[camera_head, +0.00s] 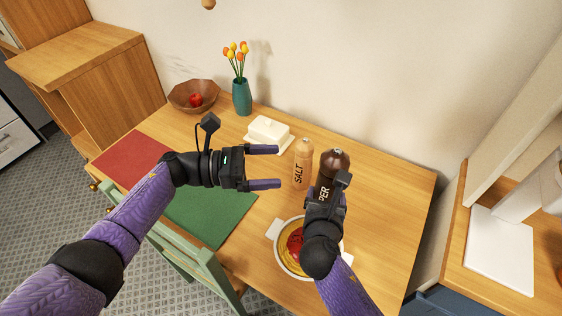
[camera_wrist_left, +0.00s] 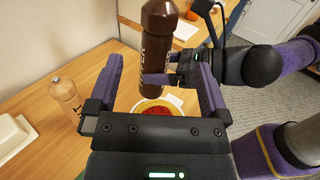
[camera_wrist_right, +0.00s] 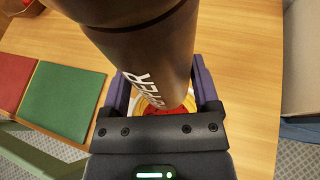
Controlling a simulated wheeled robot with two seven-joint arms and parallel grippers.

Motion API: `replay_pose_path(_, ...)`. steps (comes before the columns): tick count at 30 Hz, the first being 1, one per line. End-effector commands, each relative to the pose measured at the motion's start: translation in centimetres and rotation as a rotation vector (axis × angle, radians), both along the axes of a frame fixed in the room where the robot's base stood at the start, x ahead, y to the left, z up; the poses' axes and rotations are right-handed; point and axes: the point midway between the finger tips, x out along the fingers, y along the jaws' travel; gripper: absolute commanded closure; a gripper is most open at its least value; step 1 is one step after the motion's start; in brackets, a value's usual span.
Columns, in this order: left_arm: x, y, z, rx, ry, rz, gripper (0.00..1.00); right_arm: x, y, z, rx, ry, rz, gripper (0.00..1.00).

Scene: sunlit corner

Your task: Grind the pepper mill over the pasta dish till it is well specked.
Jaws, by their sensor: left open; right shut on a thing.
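The dark brown pepper mill (camera_head: 333,162) is upright in my right gripper (camera_head: 325,192), which is shut on its body. It also shows in the left wrist view (camera_wrist_left: 158,35) and fills the top of the right wrist view (camera_wrist_right: 150,60). The pasta dish (camera_head: 281,258), a white dish with yellow pasta and red sauce, sits below and partly behind my right wrist. It shows in part below the mill in the left wrist view (camera_wrist_left: 172,100). Whether specks lie on it is too small to tell. My left gripper (camera_head: 265,167) is open and empty, left of the salt mill and mill.
A light wooden salt mill (camera_head: 303,165) stands between the grippers. A white butter dish (camera_head: 268,131), a teal tulip vase (camera_head: 242,97) and a wooden bowl (camera_head: 190,105) with a red apple stand behind. Red and green mats lie left. The table's right side is clear.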

Motion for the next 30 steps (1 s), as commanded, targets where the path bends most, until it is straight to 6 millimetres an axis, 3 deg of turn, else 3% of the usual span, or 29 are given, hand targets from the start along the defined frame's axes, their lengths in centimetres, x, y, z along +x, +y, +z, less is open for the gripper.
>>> replay_pose_path(6, -0.4, -0.4, -0.6, 0.012, 0.004, 0.022, 0.00, 0.0, 0.0, 0.0, 0.000, -0.001, 0.000, 1.00)
replay_pose_path(12, -3.2, -2.1, -3.0, 0.063, 0.015, 0.242, 0.00, 0.0, 0.0, 0.0, 0.000, -0.001, 0.000, 1.00)
replay_pose_path(20, -5.8, -2.0, -1.1, 0.012, -0.004, 0.502, 0.00, 0.0, 0.0, 0.0, 0.000, -0.001, 0.000, 1.00)
replay_pose_path(23, -5.4, -2.8, -0.7, -0.001, -0.006, 0.528, 0.00, 0.0, 0.0, 0.0, 0.000, -0.001, 0.000, 1.00)
replay_pose_path(30, -2.3, -8.2, -0.6, -0.001, -0.006, 0.527, 0.00, 0.0, 0.0, 0.0, 0.000, -0.001, 0.000, 1.00)
